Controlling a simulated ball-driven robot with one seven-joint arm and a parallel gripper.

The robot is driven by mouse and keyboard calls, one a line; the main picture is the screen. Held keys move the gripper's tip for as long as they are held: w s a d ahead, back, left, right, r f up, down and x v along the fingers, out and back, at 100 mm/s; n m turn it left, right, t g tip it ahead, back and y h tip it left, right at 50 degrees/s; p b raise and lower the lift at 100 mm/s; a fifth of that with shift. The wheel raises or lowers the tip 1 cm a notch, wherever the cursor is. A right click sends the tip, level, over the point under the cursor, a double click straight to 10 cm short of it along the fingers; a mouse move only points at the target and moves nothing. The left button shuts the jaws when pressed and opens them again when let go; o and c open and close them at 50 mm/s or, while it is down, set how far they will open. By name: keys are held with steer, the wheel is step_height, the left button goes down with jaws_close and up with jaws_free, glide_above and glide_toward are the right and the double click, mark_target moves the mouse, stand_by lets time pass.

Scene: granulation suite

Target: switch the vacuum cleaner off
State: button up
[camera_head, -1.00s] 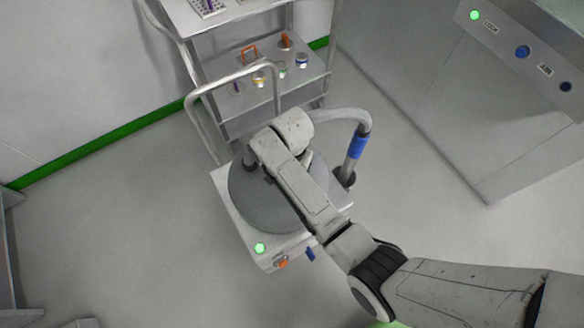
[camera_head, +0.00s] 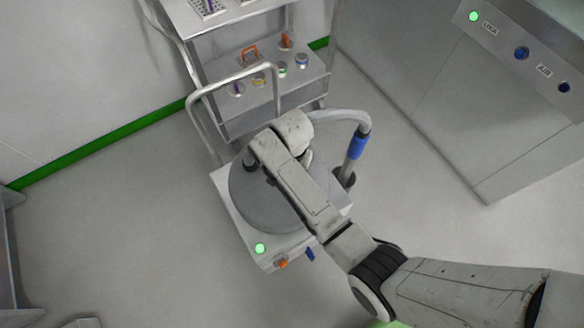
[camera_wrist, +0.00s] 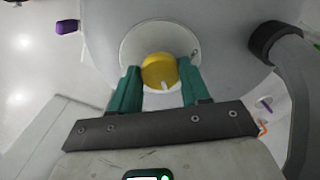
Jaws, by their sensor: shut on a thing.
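The vacuum cleaner has a round grey drum (camera_head: 245,205) on a pale square base and stands on the floor. A green lamp (camera_head: 260,248) glows on its front corner, beside an orange part (camera_head: 281,264) and a small blue part (camera_head: 310,254). In the wrist view a yellow knob (camera_wrist: 157,69) with a white mark sits in a pale round recess (camera_wrist: 142,39) on a grey surface. The green fingers of my gripper (camera_wrist: 157,77) are shut on the knob, one on each side. In the head view my arm hides the gripper and the knob.
A grey hose with a blue cuff (camera_head: 357,147) curves beside the drum. A metal trolley (camera_head: 262,100) holding jars stands behind it. A steel cabinet (camera_head: 450,105) with labelled buttons stands at right.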

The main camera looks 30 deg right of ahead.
steer(key=n+p, duration=0.3)
steer(key=shift+d+r+n, duration=0.1)
steer(key=shift+r+n, duration=0.05)
steer(key=shift+n, duration=0.25)
steer(key=n+p, duration=0.2)
steer(key=n, duration=0.2)
steer(key=shift+n, duration=0.3)
steer(key=n+p, duration=0.1)
steer(key=n, duration=0.3)
steer(key=shift+n+p, duration=0.3)
steer(key=shift+p, duration=0.05)
steer(key=shift+n+p, duration=0.5)
steer(key=shift+n, duration=1.6)
steer(key=o, duration=1.1)
steer(key=shift+c, duration=0.2)
